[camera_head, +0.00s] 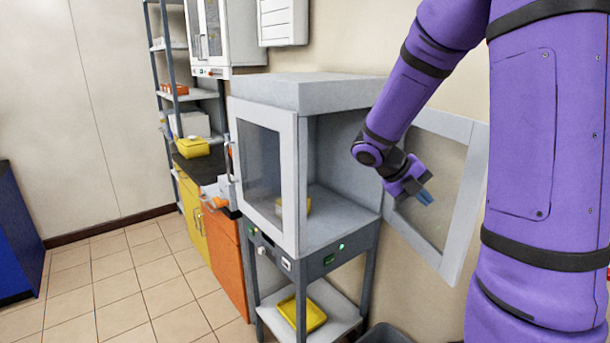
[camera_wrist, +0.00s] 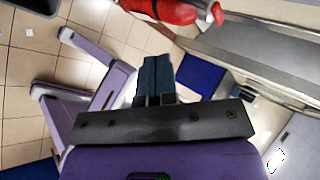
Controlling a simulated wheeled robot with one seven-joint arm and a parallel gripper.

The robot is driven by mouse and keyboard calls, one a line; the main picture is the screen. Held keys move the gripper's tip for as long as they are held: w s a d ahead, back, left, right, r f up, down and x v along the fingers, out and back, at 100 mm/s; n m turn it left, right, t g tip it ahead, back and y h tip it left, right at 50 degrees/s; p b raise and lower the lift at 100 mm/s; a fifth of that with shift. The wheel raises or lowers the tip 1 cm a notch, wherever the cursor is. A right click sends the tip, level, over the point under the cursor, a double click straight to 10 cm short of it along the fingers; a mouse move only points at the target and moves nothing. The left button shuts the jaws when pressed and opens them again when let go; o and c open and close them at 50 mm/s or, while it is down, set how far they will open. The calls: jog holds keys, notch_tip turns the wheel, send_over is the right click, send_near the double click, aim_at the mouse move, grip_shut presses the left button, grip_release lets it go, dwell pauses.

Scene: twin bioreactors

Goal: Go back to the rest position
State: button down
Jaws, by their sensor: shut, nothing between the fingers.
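My gripper (camera_head: 425,196) is at the end of my purple arm, in front of the open right door of the grey cabinet. Its blue-grey fingers are together with nothing between them. In the wrist view the gripper fingers (camera_wrist: 155,75) are shut side by side above the dark gripper body. The gripper appears apart from the door in the head view.
The grey cabinet (camera_head: 345,95) has its right glazed door (camera_head: 470,200) swung open beside my arm. A yellow tray (camera_head: 302,313) sits on its lower shelf. Left stand an orange cupboard (camera_head: 225,260) and a shelf rack. Tiled floor (camera_head: 120,290) is clear at left.

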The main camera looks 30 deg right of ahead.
jog(key=s+a+r+m+t+y, duration=0.2)
jog(key=s+a+r+m+t, duration=0.1)
jog(key=a+m, duration=0.4)
jog(key=s+a+r+m+t+y, duration=0.3)
jog(key=s+a+r+m, duration=0.2)
jog(key=m, duration=0.8)
jog(key=s+a+r+m+t+y, duration=0.3)
jog(key=s+a+m, duration=0.3)
jog(key=a+m, duration=0.4)
jog(key=shift+s+a+r+m+t, duration=0.15)
jog(key=shift+a+r+m+t, duration=0.2)
jog(key=shift+r, duration=0.25)
jog(key=shift+d, duration=0.1)
